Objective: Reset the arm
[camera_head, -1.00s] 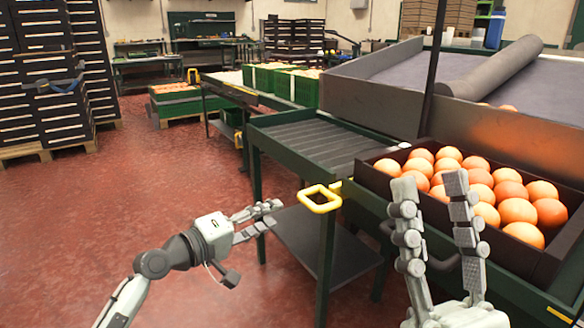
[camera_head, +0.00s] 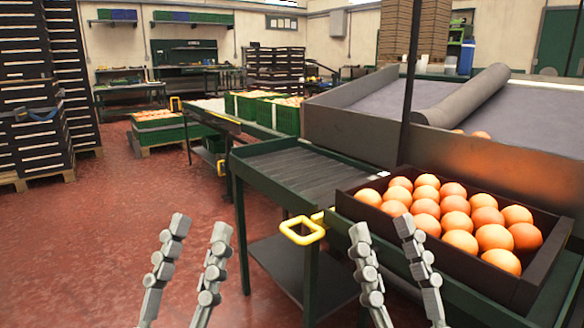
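My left gripper (camera_head: 198,232) stands upright at the lower left of the head view, over the red floor. Its two fingers are apart with nothing between them. My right gripper (camera_head: 382,230) stands upright at the lower middle, in front of the green bench and the crate's left end. Its two fingers are also apart and empty. Both wrists are below the picture's edge. A dark crate (camera_head: 520,290) full of oranges (camera_head: 456,221) sits on the bench to the right of my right gripper.
A ribbed green-edged table (camera_head: 300,170) and a yellow handle (camera_head: 302,230) lie just beyond and between the grippers. A large sorting bin with a grey roll (camera_head: 465,95) stands at the back right. Green crates (camera_head: 285,118) stand farther back. Open red floor (camera_head: 90,235) lies left.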

